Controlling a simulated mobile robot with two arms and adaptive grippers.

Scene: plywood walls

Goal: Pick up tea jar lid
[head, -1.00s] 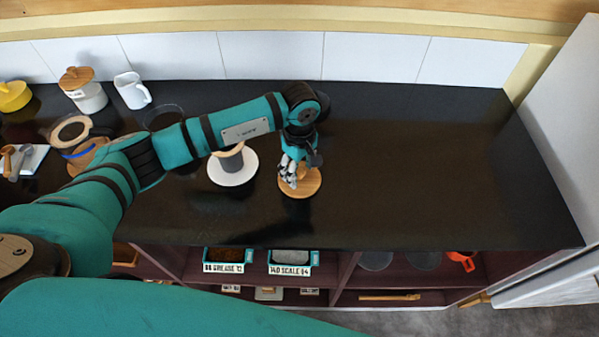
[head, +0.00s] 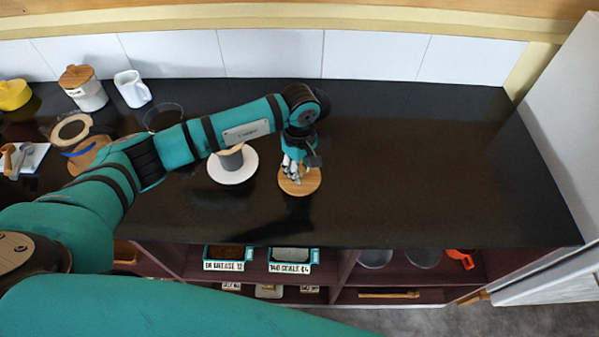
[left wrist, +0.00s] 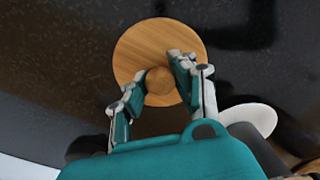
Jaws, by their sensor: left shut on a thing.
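A round wooden lid (head: 310,185) with a knob lies on the black counter near its front edge, in the middle of the head view. It fills the upper middle of the left wrist view (left wrist: 148,45). My left gripper (head: 294,178) points down over the lid. In the left wrist view my left gripper's fingers (left wrist: 158,83) are on both sides of the round knob (left wrist: 160,80) and shut on it. The lid looks flat and at counter level; I cannot tell if it is lifted. My right gripper is not in view.
A grey cup (head: 229,160) on a white saucer (head: 232,175) stands just left of the lid. A white jar with wooden lid (head: 87,92) and a white pitcher (head: 133,89) stand at the back left. The counter's right side (head: 430,160) is clear.

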